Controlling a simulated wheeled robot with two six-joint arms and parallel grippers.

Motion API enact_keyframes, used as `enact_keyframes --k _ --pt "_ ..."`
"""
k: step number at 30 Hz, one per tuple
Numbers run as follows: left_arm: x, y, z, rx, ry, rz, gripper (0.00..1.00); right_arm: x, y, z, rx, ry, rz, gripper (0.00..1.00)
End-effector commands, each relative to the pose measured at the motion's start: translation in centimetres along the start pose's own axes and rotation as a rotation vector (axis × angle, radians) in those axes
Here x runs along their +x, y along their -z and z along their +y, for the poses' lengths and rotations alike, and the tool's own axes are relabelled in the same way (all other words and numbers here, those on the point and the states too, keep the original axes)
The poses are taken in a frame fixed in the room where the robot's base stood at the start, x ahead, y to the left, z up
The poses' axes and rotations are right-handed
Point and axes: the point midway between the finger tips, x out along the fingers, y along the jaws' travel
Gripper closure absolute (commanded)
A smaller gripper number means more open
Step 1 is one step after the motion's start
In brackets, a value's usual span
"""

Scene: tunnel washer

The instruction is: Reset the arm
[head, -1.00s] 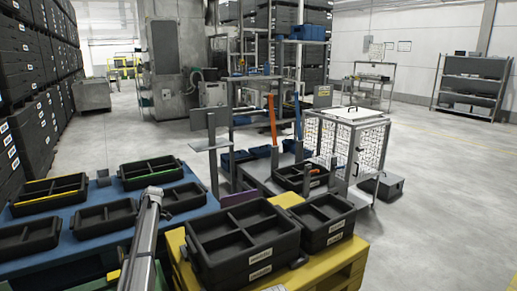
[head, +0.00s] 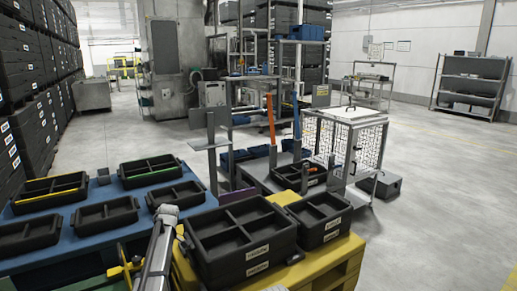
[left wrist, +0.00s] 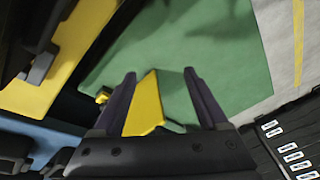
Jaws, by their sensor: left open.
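My left arm (head: 160,245) rises from the bottom edge of the head view, between the blue table and the yellow pallet with black crates. I cannot make out its gripper in the head view. In the left wrist view my left gripper (left wrist: 158,72) is open, its two dark fingers apart. A yellow piece (left wrist: 146,105) shows between the fingers, seemingly beyond them; I see no grip on it. My right gripper is in neither view.
Close to the arm are a large black divided crate (head: 290,249) and a smaller one (head: 325,232) on a yellow pallet (head: 343,262). The blue table (head: 95,192) at left bears several black trays. A wire cage cart (head: 345,150) stands beyond. Open floor lies at right.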

Motion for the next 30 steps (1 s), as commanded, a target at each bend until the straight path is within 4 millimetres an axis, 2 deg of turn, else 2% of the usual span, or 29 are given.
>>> enact_keyframes --k 1,2,6,9,13,19,20,22,30 --pt "-0.1 -2.2 -2.5 0.092 -0.016 -0.010 0.24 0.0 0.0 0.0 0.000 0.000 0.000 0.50" --pt "-0.2 -3.3 -3.5 0.155 -0.028 -0.018 0.24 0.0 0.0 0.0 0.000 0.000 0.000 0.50" --pt "-0.5 -9.7 -9.5 0.531 -0.102 -0.049 0.24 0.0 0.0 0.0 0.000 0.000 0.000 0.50" --pt "-0.8 -13.3 -13.2 0.783 -0.158 -0.058 0.24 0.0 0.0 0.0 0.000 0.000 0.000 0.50" --pt "-1.0 -16.9 -17.2 1.046 -0.221 -0.059 0.24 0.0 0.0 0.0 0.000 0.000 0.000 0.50" --pt "-1.2 -21.0 -22.7 1.375 -0.308 -0.042 0.24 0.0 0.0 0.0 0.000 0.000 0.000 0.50" --pt "-1.2 -21.5 -23.5 1.420 -0.320 -0.037 0.24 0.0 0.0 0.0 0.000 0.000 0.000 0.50" --pt "0.4 -23.4 -22.9 1.478 -0.312 -0.034 0.24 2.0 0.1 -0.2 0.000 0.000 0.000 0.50" --pt "3.1 -28.7 -23.8 1.609 -0.254 -0.027 0.24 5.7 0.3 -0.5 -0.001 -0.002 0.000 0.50"
